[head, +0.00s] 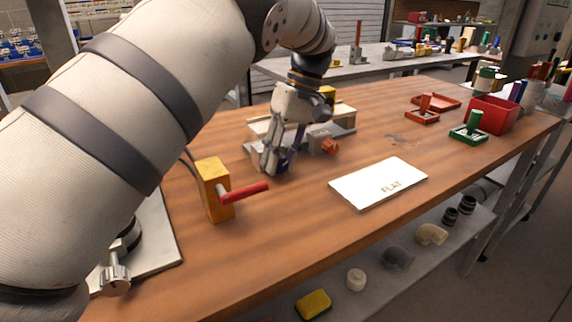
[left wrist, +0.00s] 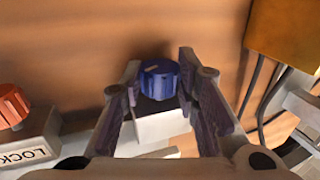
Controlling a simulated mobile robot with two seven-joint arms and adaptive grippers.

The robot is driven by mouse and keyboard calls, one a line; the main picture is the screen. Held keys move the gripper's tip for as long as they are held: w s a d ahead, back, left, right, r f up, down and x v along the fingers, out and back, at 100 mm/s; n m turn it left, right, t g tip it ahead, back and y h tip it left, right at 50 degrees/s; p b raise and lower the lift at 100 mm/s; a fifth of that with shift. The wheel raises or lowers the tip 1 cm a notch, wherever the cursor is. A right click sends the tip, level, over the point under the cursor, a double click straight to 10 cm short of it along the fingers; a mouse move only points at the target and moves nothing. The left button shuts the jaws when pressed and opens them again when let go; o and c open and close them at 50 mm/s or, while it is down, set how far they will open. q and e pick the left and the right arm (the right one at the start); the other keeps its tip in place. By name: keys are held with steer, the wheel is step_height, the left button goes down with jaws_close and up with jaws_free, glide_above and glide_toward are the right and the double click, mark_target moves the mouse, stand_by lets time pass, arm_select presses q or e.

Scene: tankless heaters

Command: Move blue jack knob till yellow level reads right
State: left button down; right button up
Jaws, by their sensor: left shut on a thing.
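My left gripper (head: 276,166) reaches down to the front of a grey fixture on the wooden bench. In the left wrist view the blue jack knob (left wrist: 159,79) has a pale mark on its top and sits between the fingers of the left gripper (left wrist: 160,82), which is shut on it. In the head view only a bit of blue knob (head: 285,160) shows behind the fingers. A small yellow part (head: 327,92) shows behind my wrist above the fixture; it may be the level, and its reading cannot be made out. My right gripper is not in view.
An orange-red knob (left wrist: 11,105) on a block marked LOCK sits beside the blue knob. A yellow box (head: 213,190) with a red lever stands at left. Red bin (head: 493,114) and green tray (head: 469,135) stand farther right.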

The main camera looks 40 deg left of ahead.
arm_select(q)
steer(key=shift+f, duration=0.3)
steer(key=shift+r+g, duration=0.2)
steer(key=shift+g, duration=0.1)
steer(key=c, duration=1.2)
jaws_free()
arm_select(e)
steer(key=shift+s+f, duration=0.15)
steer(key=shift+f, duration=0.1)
arm_select(q)
step_height(320, 180, up, 10)
